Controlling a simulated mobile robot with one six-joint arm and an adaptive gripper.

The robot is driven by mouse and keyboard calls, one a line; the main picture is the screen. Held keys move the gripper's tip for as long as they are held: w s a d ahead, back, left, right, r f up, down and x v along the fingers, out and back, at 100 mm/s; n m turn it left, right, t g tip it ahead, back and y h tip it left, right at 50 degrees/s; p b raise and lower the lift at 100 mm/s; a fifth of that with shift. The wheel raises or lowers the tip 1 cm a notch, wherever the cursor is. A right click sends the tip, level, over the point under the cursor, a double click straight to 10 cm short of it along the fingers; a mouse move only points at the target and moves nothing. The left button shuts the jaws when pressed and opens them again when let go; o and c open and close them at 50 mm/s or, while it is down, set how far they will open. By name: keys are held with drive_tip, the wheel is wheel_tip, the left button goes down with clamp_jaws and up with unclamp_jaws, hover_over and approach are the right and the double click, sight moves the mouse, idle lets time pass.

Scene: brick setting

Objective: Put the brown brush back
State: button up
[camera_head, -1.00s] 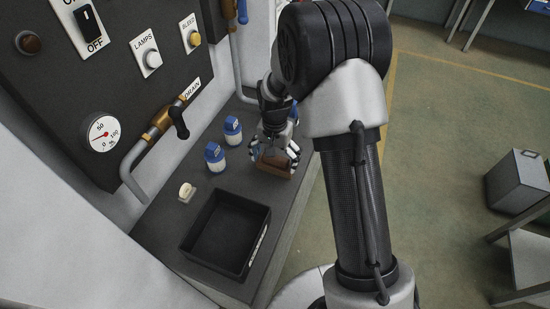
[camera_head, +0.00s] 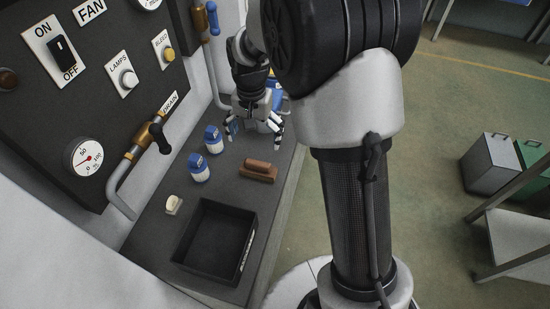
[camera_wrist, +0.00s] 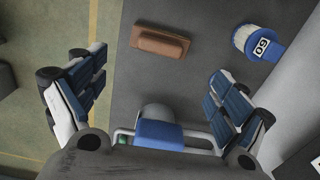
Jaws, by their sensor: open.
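The brown brush (camera_head: 258,171) lies on the dark bench top (camera_head: 228,183), to the right of two blue-capped jars. It also shows in the wrist view (camera_wrist: 160,42), near the top, ahead of the fingers and touched by neither. My gripper (camera_head: 254,130) is open and empty, above the bench and farther back than the brush. Its two spread fingers show at the left and right in the wrist view (camera_wrist: 150,92).
A black open tray (camera_head: 252,236) stands at the near end of the bench. The blue-capped jars (camera_head: 200,168) (camera_head: 213,139) and a small pale item (camera_head: 174,204) stand along its left side. A control panel (camera_head: 110,100) with a pipe and valve borders the left.

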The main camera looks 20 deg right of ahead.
drive_tip(key=s+r+n+t, duration=0.3)
drive_tip(key=s+r+n, duration=0.1)
drive_tip(key=s+r, duration=1.25)
drive_tip(key=s+f+n+t, duration=0.1)
drive_tip(key=s+n, duration=0.1)
drive_tip(key=s, duration=0.8)
drive_tip(key=shift+d+f+n, duration=0.25)
drive_tip(key=shift+f+n, duration=0.05)
drive_tip(key=shift+n, duration=0.1)
drive_tip(key=shift+c, duration=0.4)
